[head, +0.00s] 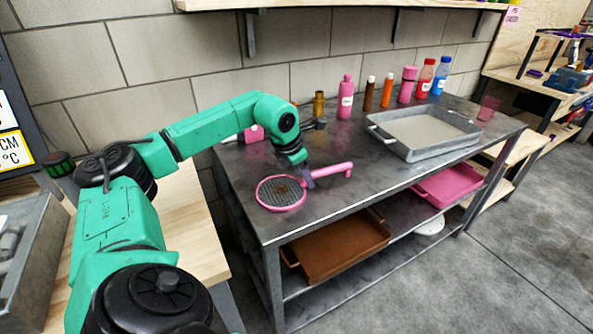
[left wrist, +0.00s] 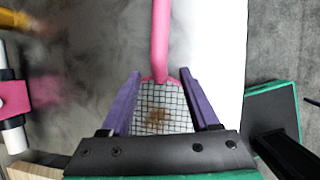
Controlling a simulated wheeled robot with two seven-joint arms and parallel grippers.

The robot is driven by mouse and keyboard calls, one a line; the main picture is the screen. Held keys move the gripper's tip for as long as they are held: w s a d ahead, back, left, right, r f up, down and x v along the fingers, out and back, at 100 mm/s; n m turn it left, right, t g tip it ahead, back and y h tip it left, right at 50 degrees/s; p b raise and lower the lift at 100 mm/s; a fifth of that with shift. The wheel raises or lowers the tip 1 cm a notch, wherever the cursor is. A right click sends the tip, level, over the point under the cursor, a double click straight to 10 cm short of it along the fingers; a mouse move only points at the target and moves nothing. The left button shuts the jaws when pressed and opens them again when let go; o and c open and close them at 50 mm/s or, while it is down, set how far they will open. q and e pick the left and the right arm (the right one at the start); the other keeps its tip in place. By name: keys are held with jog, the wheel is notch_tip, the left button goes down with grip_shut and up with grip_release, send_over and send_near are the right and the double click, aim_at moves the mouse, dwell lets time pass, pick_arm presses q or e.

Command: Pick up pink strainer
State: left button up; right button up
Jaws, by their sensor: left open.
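The pink strainer (head: 281,193) lies on the dark metal table (head: 330,145) near its left front corner, its handle pointing right and a little back. Its mesh has a brown patch. My left gripper (head: 304,178) is just over the strainer where the handle meets the rim. In the left wrist view the open purple fingers (left wrist: 158,95) stand on either side of the strainer's mesh (left wrist: 165,122), with the handle running up between and beyond them. I cannot tell whether the fingers touch the strainer. My right gripper is not in view.
A grey metal tray (head: 385,140) stands on the table to the right. Several bottles, including a pink one (head: 346,97) and a red one (head: 425,78), line the back. A brown tray (head: 335,248) and pink tray (head: 450,186) sit on the lower shelf. The table's front middle is clear.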

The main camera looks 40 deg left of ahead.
pick_arm(q)
jog(key=shift+x, duration=1.15)
jog(key=shift+r, duration=0.1)
grip_shut()
jog(key=shift+r, duration=0.1)
